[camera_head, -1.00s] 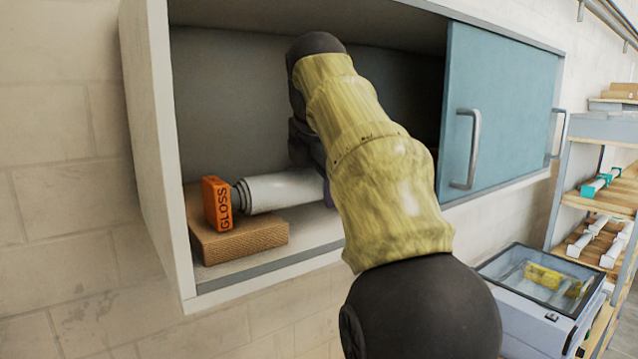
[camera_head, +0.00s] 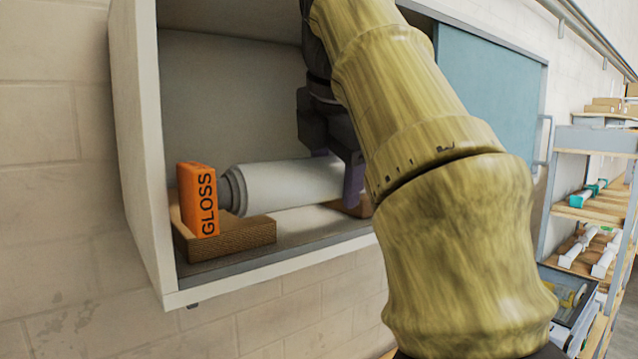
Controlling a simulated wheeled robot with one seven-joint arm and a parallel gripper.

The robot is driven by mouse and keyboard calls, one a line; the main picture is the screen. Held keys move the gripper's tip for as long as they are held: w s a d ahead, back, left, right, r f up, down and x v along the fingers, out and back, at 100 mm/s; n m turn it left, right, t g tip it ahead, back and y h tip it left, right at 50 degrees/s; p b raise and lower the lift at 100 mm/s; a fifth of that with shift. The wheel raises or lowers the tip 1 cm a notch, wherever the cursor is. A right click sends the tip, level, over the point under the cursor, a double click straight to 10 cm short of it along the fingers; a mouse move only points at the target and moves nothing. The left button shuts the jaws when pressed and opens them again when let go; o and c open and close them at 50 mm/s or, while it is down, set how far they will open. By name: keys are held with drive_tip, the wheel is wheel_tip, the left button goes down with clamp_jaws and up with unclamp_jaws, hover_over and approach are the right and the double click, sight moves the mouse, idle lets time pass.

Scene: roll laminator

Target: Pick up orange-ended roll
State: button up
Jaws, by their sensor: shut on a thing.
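The orange-ended roll (camera_head: 285,184) is a white cylinder with a grey core and an orange block marked GLOSS (camera_head: 199,200) at its left end. It lies roughly level inside the wall cabinet (camera_head: 135,150). My gripper (camera_head: 340,178) is shut on the roll toward its right part, with its purple fingers on either side of it. The roll's right end is hidden behind my gripper and arm. A brown cradle (camera_head: 240,238) is under the left end; whether the roll touches it I cannot tell.
The cabinet's blue sliding door (camera_head: 490,85) covers its right side. A shelf rack (camera_head: 590,138) with more rolls stands at the far right. A laminator with a clear lid (camera_head: 568,292) is at the lower right, partly behind my arm.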

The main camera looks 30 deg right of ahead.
drive_tip(key=s+b, duration=0.1)
drive_tip(key=s, duration=0.5)
drive_tip(key=shift+a, duration=0.35)
drive_tip(key=shift+r, duration=0.1)
